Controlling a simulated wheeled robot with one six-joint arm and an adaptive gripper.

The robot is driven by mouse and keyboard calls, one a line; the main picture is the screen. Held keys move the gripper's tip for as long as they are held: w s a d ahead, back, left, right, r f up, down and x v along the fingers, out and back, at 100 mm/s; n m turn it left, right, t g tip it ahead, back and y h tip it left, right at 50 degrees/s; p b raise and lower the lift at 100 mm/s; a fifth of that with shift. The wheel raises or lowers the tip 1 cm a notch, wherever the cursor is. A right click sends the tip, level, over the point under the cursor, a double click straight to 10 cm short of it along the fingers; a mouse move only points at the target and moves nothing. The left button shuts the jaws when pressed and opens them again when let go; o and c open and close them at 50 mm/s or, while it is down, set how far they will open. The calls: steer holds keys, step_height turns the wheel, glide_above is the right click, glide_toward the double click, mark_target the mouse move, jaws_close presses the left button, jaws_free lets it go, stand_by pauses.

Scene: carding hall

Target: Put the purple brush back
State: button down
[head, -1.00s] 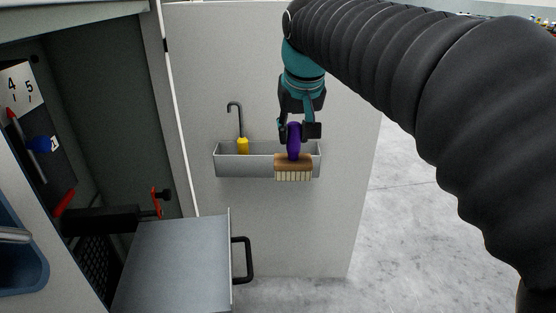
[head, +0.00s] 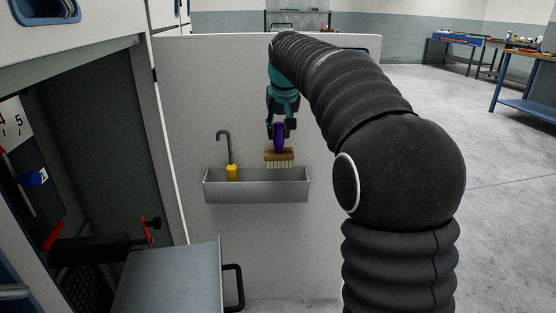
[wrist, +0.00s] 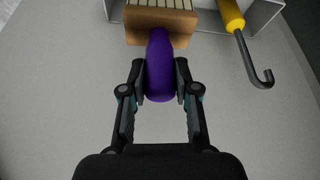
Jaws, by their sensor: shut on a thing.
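The purple brush (head: 279,157) has a purple handle, a wooden block and pale bristles. My gripper (head: 280,130) is shut on its purple handle and holds it upright, bristles down. In the head view the bristles show just above the right half of a grey wall tray (head: 256,190); I cannot tell whether they are over its opening or in front of it. In the wrist view my gripper (wrist: 160,85) has a finger on each side of the handle of the purple brush (wrist: 160,62), and part of the tray (wrist: 262,14) shows past the block.
A hook tool with a yellow handle (head: 232,172) stands in the left part of the tray. The tray hangs on a pale panel (head: 255,240). An open cabinet with a grey drawer (head: 172,280) is at the left. Open floor lies at the right.

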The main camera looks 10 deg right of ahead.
mark_target(279, 158)
steer(key=shift+w+d+f, duration=0.15)
steer(key=shift+w+f, duration=0.05)
steer(key=shift+w, duration=0.4)
steer(key=shift+w+d+f, duration=0.1)
steer(key=shift+w+f, duration=0.1)
steer(key=shift+w, duration=0.4)
step_height(279, 158, down, 5)
steer(key=shift+f+b, duration=0.15)
steer(key=shift+b, duration=0.15)
step_height(279, 158, down, 4)
steer(key=shift+s+r, duration=0.1)
steer(key=shift+r, duration=0.15)
steer(key=shift+x, duration=0.8)
steer(key=shift+s+f, duration=0.1)
steer(key=shift+f, duration=0.1)
steer(key=c, duration=0.9)
jaws_free()
steer(key=shift+o, duration=0.2)
